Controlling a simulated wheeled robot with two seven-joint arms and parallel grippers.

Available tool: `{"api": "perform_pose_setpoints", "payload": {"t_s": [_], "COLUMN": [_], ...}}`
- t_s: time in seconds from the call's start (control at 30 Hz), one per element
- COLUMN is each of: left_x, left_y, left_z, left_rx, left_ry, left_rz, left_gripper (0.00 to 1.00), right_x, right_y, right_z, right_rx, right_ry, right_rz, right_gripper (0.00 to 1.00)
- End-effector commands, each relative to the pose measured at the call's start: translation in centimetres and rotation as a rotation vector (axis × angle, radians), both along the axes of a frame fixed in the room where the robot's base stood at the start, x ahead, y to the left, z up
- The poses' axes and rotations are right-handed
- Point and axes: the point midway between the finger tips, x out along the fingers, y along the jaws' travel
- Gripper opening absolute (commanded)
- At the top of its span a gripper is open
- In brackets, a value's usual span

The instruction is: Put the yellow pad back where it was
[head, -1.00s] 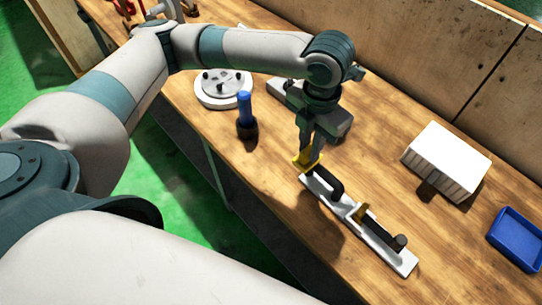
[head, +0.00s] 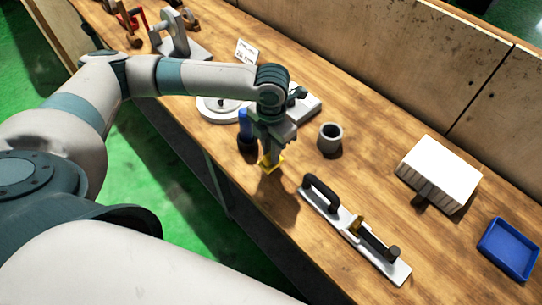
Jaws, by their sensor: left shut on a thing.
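The yellow pad (head: 270,164) is at the fingertips of my left gripper (head: 269,157), which is shut on it. The pad is over the wooden bench, to the left of a white base (head: 340,222) with black handles, and apart from it. The blue-topped dark cylinder (head: 245,130) stands just left of the gripper and is partly hidden by it. My right gripper is not in view.
A grey cup (head: 330,138) stands right of the gripper. A round white plate (head: 215,108) is partly hidden behind my left arm. A white ribbed block (head: 440,172) and blue tray (head: 509,248) are at the right.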

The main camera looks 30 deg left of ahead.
Motion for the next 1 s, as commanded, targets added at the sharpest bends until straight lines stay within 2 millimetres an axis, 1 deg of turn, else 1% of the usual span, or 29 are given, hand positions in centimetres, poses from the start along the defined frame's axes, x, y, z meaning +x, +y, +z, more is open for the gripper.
{"api": "perform_pose_setpoints", "payload": {"t_s": [0.37, 0.47, 0.6, 0.7, 0.8, 1.0], "left_x": [0.0, 0.0, -0.1, -0.1, 0.0, 0.0], "left_y": [0.1, 0.0, 0.1, 0.0, 0.0, 0.0], "left_z": [-0.2, -0.9, -2.6, -3.6, -4.1, -4.1], "left_rx": [-0.001, -0.001, 0.0, -0.001, 0.0, 0.0], "left_ry": [0.001, 0.003, 0.004, 0.003, 0.0, 0.0], "left_rz": [0.0, 0.0, 0.001, 0.001, -0.001, -0.001], "left_gripper": [0.0, 0.0, 0.0, 0.0, 0.0, 0.0], "right_x": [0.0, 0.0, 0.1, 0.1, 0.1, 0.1], "right_y": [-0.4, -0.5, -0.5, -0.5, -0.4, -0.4], "right_z": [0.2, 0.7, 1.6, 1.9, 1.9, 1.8], "right_rx": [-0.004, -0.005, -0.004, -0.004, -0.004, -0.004], "right_ry": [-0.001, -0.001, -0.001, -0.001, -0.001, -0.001], "right_rz": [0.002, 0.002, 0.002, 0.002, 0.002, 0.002], "right_gripper": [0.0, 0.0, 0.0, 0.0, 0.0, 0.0]}}
